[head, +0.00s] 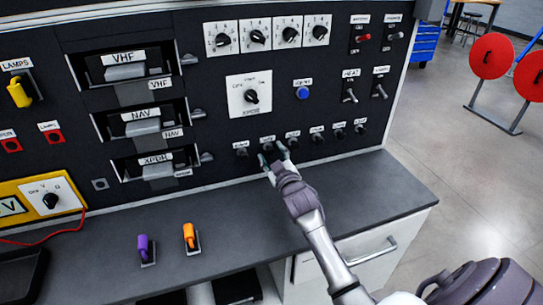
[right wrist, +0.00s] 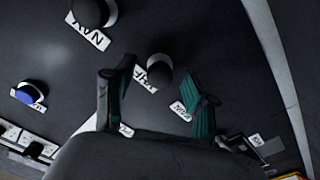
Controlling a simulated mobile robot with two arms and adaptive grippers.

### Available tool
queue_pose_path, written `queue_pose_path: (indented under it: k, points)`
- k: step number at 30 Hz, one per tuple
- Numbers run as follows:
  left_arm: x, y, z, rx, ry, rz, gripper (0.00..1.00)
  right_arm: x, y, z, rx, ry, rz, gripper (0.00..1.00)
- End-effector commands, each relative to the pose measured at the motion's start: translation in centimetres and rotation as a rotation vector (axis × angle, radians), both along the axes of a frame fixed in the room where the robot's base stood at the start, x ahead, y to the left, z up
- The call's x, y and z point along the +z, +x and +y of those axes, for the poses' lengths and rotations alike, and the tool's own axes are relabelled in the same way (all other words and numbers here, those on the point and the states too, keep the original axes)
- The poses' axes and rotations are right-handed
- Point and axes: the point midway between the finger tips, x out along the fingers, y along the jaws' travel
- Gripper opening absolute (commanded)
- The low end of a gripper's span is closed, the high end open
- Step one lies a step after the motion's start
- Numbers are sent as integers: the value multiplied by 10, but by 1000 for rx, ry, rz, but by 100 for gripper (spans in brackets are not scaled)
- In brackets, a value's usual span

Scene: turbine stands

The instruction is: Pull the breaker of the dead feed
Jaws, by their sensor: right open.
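A row of several small black breaker knobs (head: 339,133) with white labels runs along the bottom of the black panel (head: 225,130). My right gripper (head: 275,158) is at this row, in front of its left part, with its fingers apart. In the right wrist view, one round black knob (right wrist: 160,69) lies just beyond the gap between the teal-padded fingertips (right wrist: 157,88); I cannot tell whether they touch it. Its label is partly hidden. Another knob (right wrist: 92,11), labelled NAV, is at the top. My left gripper is not in view.
VHF, NAV and XPDR units (head: 150,128) sit in the panel's left part. A yellow meter (head: 42,200) with a red lead is at far left. Purple (head: 144,248) and orange (head: 189,236) handles stand on the grey counter (head: 375,190). The counter's right part is clear.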

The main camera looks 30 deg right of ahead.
Motion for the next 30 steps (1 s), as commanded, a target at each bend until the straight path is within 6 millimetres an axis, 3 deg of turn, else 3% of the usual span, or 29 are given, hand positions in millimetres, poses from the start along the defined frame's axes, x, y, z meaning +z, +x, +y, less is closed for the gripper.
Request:
queue_pose_path:
  k: [30]
  points:
    - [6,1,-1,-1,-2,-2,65,1,4,-1,-1,0,1,56]
